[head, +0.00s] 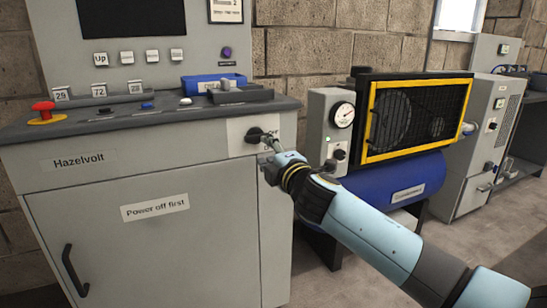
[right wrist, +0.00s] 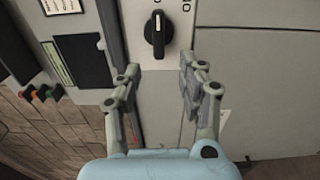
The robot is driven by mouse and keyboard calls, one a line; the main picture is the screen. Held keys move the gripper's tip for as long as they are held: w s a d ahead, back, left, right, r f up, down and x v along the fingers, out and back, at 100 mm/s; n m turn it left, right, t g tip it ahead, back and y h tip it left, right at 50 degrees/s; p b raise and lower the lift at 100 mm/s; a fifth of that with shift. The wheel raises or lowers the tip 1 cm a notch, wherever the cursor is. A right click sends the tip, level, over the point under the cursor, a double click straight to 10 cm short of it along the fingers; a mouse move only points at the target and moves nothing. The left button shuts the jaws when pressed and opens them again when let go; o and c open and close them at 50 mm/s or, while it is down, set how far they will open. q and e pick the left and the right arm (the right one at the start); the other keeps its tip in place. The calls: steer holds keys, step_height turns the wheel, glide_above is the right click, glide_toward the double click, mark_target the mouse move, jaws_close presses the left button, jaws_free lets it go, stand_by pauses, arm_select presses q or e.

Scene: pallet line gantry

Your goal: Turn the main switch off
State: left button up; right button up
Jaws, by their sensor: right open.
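The switch is a black rotary knob (head: 254,135) on a pale plate at the right end of the grey cabinet's front, in the head view. In the right wrist view the knob (right wrist: 158,34) shows near the top, its grip bar running up and down the picture. The plate's markings are partly cut off and I cannot read them surely. My right gripper (right wrist: 166,78) is open and empty, its two fingers apart and short of the knob, which lies ahead between their lines. In the head view my right gripper (head: 271,143) partly covers the plate.
The grey cabinet (head: 75,195) carries a red mushroom button (head: 43,108), small buttons, a blue tray (head: 205,81) and a "Power off first" label (head: 155,207). Right of it stand a gauge box (head: 318,120), a yellow-framed guard (head: 372,92) and a blue tank (head: 390,184).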

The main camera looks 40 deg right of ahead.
steer(key=shift+v, duration=1.75)
